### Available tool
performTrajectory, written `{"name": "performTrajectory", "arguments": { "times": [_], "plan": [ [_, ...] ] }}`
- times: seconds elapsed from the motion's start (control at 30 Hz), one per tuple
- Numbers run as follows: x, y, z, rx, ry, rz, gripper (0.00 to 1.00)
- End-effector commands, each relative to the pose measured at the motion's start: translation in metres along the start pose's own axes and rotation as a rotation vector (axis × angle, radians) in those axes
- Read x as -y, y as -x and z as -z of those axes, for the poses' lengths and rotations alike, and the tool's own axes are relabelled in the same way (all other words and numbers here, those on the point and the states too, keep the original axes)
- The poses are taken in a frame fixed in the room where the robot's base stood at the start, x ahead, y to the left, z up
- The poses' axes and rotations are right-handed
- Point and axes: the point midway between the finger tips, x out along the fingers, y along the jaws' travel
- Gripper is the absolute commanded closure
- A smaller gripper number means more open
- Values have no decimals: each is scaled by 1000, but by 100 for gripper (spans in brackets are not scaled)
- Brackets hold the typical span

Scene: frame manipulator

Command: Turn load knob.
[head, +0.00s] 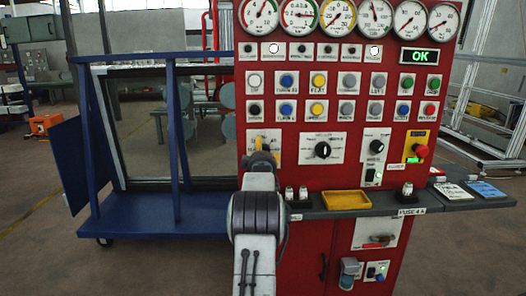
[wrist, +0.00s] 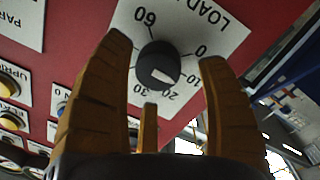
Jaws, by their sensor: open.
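The load knob (wrist: 158,65) is a round black knob with a white mark on a white LOAD plate (wrist: 185,28) numbered round the dial. In the wrist view its white mark faces the lower numbers, near 20. My gripper (wrist: 166,52) is open, with its orange-brown fingers on either side of the knob. A third finger shows below the knob. I cannot tell whether any finger touches it. In the head view my gripper (head: 263,158) is in front of the LOAD plate (head: 264,134) and hides much of it.
The red panel (head: 300,184) carries gauges, several buttons and another black knob (head: 323,150) to the right. A red emergency button (head: 421,150) is farther right. A grey shelf (head: 380,208) with a yellow tray (head: 347,200) juts out below. A blue frame (head: 172,140) stands left.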

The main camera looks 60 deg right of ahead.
Motion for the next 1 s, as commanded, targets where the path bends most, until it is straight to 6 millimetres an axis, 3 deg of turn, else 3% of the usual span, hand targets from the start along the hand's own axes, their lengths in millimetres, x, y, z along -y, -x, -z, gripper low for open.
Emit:
{"name": "performTrajectory", "arguments": {
  "times": [0.3,0.7,1.0],
  "plan": [
    [0,-13,0,1,-1,1,32],
    [0,-14,0,0,-1,0,32],
    [0,-14,0,0,-1,0,59]
  ]
}}
